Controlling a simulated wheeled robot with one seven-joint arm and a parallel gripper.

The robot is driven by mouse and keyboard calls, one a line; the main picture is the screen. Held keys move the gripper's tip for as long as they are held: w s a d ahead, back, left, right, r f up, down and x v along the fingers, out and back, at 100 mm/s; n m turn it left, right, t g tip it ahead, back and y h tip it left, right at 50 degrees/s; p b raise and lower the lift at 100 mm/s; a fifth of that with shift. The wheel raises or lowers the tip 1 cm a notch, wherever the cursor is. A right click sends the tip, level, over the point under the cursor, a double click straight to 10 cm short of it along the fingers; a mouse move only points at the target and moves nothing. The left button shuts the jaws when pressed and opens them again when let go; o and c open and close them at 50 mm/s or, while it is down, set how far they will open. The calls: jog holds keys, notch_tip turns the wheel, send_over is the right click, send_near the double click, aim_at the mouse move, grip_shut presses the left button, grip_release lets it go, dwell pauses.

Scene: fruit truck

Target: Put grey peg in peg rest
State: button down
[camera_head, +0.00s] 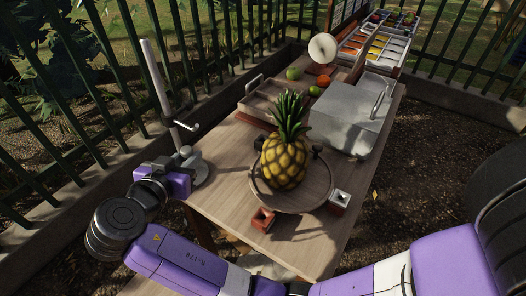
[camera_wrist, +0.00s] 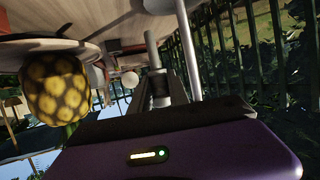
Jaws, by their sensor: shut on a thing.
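My gripper (camera_head: 180,160), on the purple wrist at the table's left edge, is shut. In the wrist view my gripper (camera_wrist: 165,88) closes around a grey cylinder, which looks like the grey peg (camera_wrist: 151,48); in the head view the peg is hard to make out beside the pole. A small grey block with a dark opening (camera_head: 340,196), which may be the peg rest, sits at the table's right edge beside the round board. A similar red block (camera_head: 263,213) sits at the near side. My gripper is well left of both blocks.
A pineapple (camera_head: 283,162) stands on a round wooden board (camera_head: 318,192) mid-table. A tall grey pole (camera_head: 155,75) stands close by my gripper. A wooden tray (camera_head: 252,105), a metal box (camera_head: 335,128) and fruit occupy the back. Bare tabletop (camera_head: 222,190) lies left of the board.

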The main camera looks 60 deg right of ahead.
jog(key=s+r+m+g+b, duration=0.1)
jog(key=s+r+m+g, duration=0.2)
jog(key=s+m+g, duration=0.1)
jog(key=s+d+f+g+h+p, duration=0.1)
jog(key=s+d+h+p, duration=0.2)
jog(key=d, duration=1.8)
jog(key=shift+h, duration=0.4)
jog(key=f, duration=0.2)
jog(key=d+f, duration=0.1)
jog(key=f, duration=0.1)
jog(key=f+p, duration=0.1)
jog(key=f, duration=0.1)
jog(key=shift+w+d, duration=0.15)
jog(key=shift+w, duration=0.15)
jog(key=shift+d+r+y+p, duration=0.3)
jog(key=shift+y+p, duration=0.2)
jog(key=shift+p, duration=0.2)
jog(key=shift+d+f+y+p, duration=0.25)
jog(key=shift+f+y, duration=0.1)
jog(key=shift+f, duration=0.25)
jog(key=shift+d+f+y+p, duration=0.2)
jog(key=shift+f+y+p, duration=0.15)
jog(key=shift+f, duration=0.2)
jog(key=shift+d+f+y+p, duration=0.25)
jog(key=shift+f+y, duration=0.15)
jog(key=shift+f, duration=0.2)
